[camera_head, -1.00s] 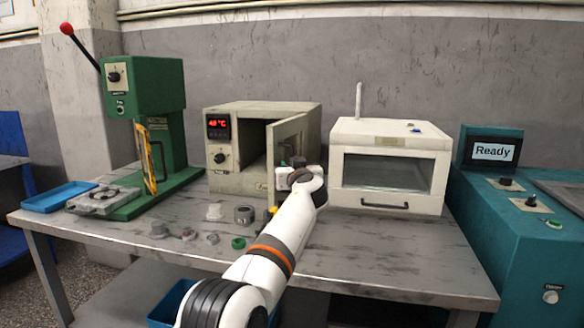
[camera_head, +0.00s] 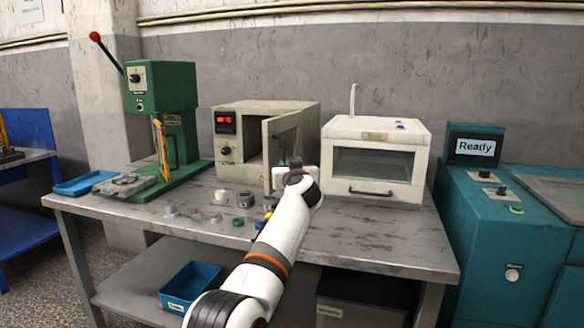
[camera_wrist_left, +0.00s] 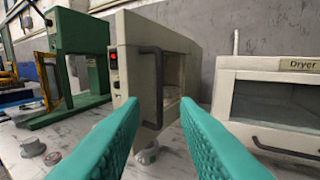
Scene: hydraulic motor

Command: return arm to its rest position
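My arm reaches up from the bottom middle of the head view. My right gripper is not in view.
The white dryer (camera_head: 374,160) stands right of the oven, the green press (camera_head: 160,90) left. Several small parts, including a grey ring (camera_head: 245,199), lie on the table (camera_head: 360,237) near my arm. A blue bin (camera_head: 190,287) sits below. A teal machine (camera_head: 500,240) stands at the right.

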